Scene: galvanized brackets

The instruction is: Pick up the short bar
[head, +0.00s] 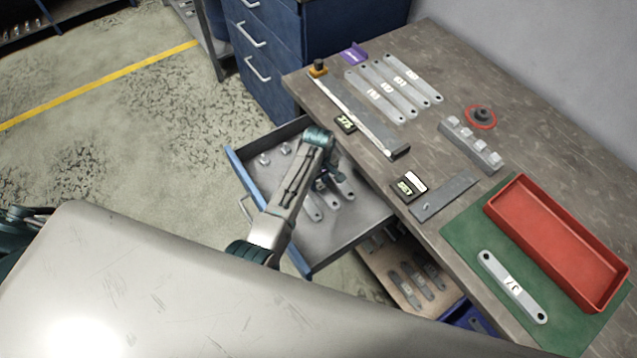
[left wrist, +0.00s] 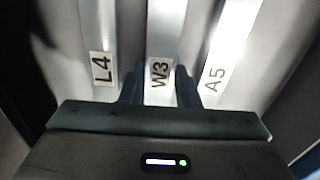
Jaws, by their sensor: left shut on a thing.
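My left gripper (head: 324,182) reaches down into the open drawer (head: 278,236). In the left wrist view its fingers (left wrist: 158,82) are shut on the sides of a metal bar marked W3 (left wrist: 165,35). A bar marked L4 (left wrist: 98,30) lies to its left and a bar marked A5 (left wrist: 232,45) to its right, both apart from the fingers. The arm hides part of the held bar, and the head view is too small to read these labels. My right gripper is out of view.
The workbench (head: 450,80) beside the drawer holds several labelled bars (head: 393,88), a long steel strip (head: 360,118), a red tray (head: 560,245) and a bar on a green mat (head: 513,287). A lower open drawer (head: 405,300) holds more bars.

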